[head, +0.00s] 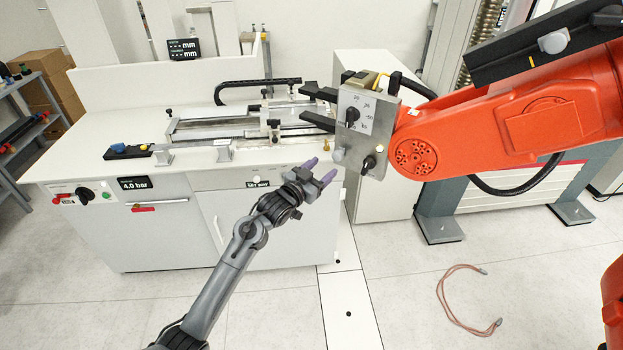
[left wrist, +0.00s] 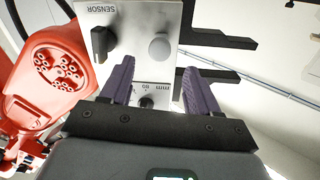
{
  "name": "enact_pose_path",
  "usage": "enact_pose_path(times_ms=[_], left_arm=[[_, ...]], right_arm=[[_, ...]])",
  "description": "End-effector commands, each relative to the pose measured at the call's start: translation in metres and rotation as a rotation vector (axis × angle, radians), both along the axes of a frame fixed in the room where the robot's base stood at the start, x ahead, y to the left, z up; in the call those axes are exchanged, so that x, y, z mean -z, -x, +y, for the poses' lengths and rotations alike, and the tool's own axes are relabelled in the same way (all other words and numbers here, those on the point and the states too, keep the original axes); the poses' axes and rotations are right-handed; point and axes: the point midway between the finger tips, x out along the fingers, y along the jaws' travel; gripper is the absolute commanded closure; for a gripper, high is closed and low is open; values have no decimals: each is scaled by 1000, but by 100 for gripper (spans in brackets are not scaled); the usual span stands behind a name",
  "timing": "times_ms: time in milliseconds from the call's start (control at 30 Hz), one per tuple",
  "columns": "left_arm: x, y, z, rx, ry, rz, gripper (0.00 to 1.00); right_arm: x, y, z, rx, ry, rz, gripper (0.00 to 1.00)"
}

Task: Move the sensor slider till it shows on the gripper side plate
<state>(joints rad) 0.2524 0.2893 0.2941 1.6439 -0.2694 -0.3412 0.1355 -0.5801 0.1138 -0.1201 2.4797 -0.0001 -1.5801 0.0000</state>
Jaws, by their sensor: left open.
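The gripper side plate (head: 379,104) is a pale metal plate on the front end of the orange arm, with printed numbers and black knobs. In the left wrist view the plate (left wrist: 130,20) shows upside down, with the word SENSOR, a black knob (left wrist: 100,42), a grey round knob (left wrist: 159,47) and a dark knob (left wrist: 147,102) by an "mm" scale. I cannot tell which part is the sensor slider. My left gripper (head: 319,170) is open and empty, its purple fingers pointing toward the plate. In the wrist view the fingers (left wrist: 157,78) flank the grey knob's lower side. My right gripper is not in view.
The orange arm (head: 500,125) fills the upper right. Two black jaws (head: 318,122) stick out left from behind the plate. A white bench (head: 90,168) with a slide fixture stands behind left. A looped cable (head: 441,290) lies on the open floor.

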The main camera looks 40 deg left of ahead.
Motion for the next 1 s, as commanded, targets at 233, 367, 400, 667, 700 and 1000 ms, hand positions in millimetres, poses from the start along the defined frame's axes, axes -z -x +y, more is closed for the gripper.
enact_pose_path(times_ms=[233,367,400,667,700,1000], left_arm=[[1,35,-4,1,-1,1,39],[1,43,-4,0,-1,1,39],[0,44,-5,0,-1,1,39],[0,46,-5,0,0,0,39],[0,46,-5,0,0,0,39],[18,50,6,-61,-22,128,39]], right_arm=[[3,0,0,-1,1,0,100],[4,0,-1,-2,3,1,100],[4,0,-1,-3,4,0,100],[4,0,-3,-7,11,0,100],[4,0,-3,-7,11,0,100],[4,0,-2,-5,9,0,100]])
